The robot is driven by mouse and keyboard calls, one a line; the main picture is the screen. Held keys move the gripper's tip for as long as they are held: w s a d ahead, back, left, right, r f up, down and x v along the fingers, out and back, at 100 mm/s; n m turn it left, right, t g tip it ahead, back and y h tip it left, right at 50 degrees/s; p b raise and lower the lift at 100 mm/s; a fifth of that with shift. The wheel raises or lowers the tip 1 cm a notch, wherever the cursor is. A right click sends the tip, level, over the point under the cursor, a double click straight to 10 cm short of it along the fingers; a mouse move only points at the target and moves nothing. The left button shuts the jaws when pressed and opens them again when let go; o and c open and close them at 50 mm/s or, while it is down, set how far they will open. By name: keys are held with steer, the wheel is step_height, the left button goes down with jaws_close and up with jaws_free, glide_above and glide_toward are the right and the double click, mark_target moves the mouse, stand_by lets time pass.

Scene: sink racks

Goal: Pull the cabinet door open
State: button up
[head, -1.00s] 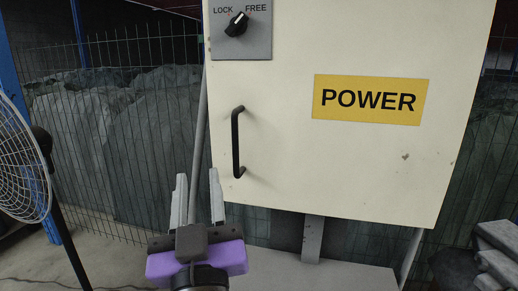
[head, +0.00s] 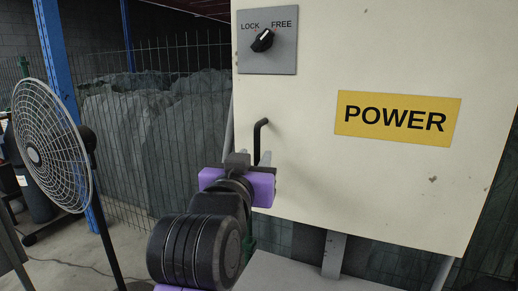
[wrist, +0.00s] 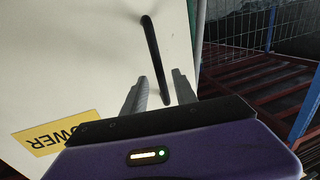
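The cream cabinet door (head: 380,180) with a yellow POWER label (head: 398,118) fills the right of the head view and looks shut. Its black bar handle (head: 257,138) is at the door's left side; the lower part is hidden behind my gripper (head: 262,160). In the wrist view, the handle (wrist: 152,50) runs down between the two grey fingers of my gripper (wrist: 160,76). The fingers are apart, with a gap on each side of the bar. I cannot tell how deep the bar sits between them. A black knob (head: 262,40) on the LOCK/FREE plate points toward FREE.
A fan (head: 50,145) on a stand is at the left. A wire mesh fence (head: 165,130) and grey covered heaps stand behind the cabinet. Open floor shows at the lower left. The wrist view shows a red slatted frame (wrist: 270,85) at the right.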

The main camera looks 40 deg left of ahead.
mark_target(257, 154)
steer(key=shift+p+x, duration=0.35)
steer(key=shift+x, duration=1.55)
jaws_close()
